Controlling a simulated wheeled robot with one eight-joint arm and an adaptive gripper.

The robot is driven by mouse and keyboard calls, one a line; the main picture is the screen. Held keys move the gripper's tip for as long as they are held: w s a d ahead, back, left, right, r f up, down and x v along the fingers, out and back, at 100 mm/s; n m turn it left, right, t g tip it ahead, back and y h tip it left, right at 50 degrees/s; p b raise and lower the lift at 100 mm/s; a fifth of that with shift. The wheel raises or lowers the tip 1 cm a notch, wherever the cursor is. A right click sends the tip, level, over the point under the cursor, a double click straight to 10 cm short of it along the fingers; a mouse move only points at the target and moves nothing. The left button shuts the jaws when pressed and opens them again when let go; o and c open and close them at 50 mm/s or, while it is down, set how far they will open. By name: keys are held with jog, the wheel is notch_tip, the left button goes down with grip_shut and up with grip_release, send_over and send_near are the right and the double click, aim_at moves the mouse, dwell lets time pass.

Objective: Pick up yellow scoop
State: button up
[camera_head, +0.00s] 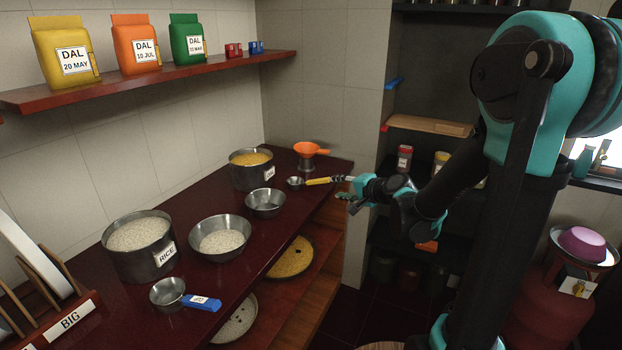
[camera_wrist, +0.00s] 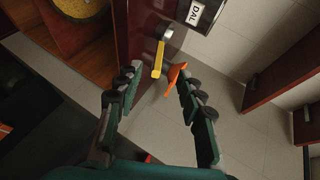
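The yellow scoop (camera_head: 319,181) has a metal cup and a yellow handle. It lies near the far right edge of the dark red counter, handle pointing toward my gripper (camera_head: 345,188). In the wrist view the scoop (camera_wrist: 157,60) shows ahead of and between the spread fingers, its cup farther away than its handle. My gripper (camera_wrist: 161,85) is open and empty, and its fingers appear short of the handle. The exact gap between them and the handle is hard to tell.
An orange funnel (camera_head: 309,150) stands just behind the scoop and shows between the fingers in the wrist view (camera_wrist: 175,78). A dal pot (camera_head: 252,182) and an empty metal bowl (camera_head: 265,205) stand left of the scoop. A wall shelf (camera_head: 160,84) with dal packets runs above the counter.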

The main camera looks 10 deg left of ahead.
jog(key=w, duration=0.1)
send_near(316, 183)
jog(key=x, duration=0.6)
jog(key=shift+w+a, duration=0.1)
jog(key=shift+a, duration=0.4)
jog(key=shift+d+x, duration=0.25)
jog(key=shift+x, duration=2.4)
jog(key=shift+w+f, duration=0.1)
jog(key=shift+w, duration=0.05)
grip_shut()
